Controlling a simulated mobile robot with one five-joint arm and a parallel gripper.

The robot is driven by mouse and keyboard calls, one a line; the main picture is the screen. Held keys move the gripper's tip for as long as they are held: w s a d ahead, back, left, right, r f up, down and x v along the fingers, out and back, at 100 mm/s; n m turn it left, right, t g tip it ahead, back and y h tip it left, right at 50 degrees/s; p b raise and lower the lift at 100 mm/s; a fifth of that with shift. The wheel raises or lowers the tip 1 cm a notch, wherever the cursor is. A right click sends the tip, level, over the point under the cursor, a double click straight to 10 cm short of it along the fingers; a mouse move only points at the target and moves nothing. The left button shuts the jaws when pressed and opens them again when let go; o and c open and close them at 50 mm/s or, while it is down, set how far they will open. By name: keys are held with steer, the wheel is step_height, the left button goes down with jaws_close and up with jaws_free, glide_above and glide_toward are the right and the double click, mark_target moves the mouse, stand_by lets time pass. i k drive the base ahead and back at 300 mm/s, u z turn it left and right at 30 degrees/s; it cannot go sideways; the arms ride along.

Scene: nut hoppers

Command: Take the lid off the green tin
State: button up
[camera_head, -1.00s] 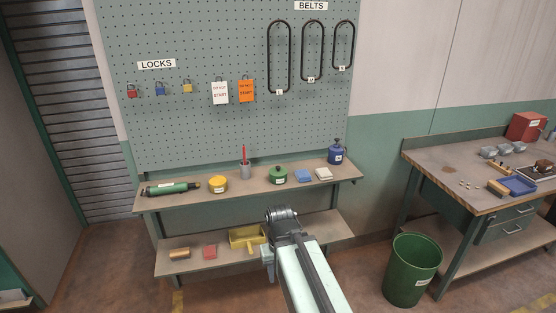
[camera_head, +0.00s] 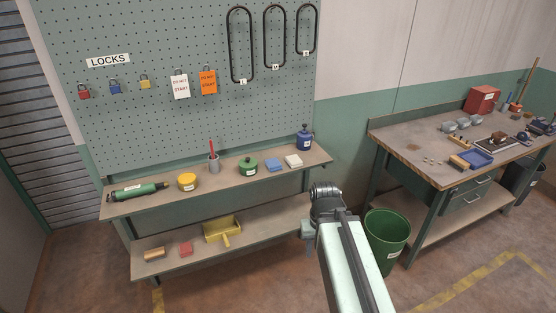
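The green tin (camera_head: 248,168) stands upright on the upper shelf, between the cup with a red pen and the blue cloth. Its green lid (camera_head: 248,160) with a small dark knob sits on it. My arm reaches in from the bottom right, and my gripper (camera_head: 308,240) is in front of the shelves, to the right of the tin and apart from it. The fingers are small and partly hidden by the wrist, so I cannot tell whether they are open.
The lower shelf holds a yellow dustpan (camera_head: 221,230). A green bin (camera_head: 386,240) stands right, before a workbench (camera_head: 410,146).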

mark_target(246, 162)
steer(key=z, duration=0.35)
steer(key=i, duration=2.25)
steer(key=u, duration=3.85)
